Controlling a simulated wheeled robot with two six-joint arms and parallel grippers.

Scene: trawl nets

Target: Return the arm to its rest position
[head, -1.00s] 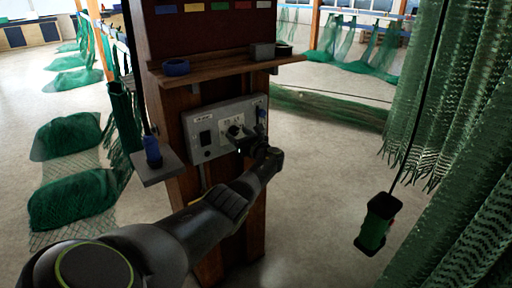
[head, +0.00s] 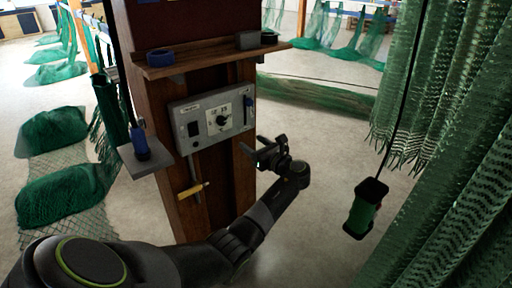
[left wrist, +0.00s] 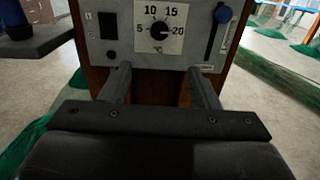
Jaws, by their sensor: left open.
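My left arm reaches in from the lower left in the head view. Its gripper (head: 254,154) is open and empty, in front of and a little below the grey control panel (head: 189,110) on the wooden post. In the left wrist view both fingers (left wrist: 161,86) stand apart below the panel's dial (left wrist: 160,30), with nothing between them. The dial pointer is toward the 20 mark. My right gripper is not in view.
The wooden post (head: 226,190) carries a shelf (head: 215,62), a yellow-handled tool (head: 194,190) and a side ledge with a blue object (head: 140,143). A green-and-black pendant (head: 365,208) hangs at right near green nets (head: 470,190). Floor between is clear.

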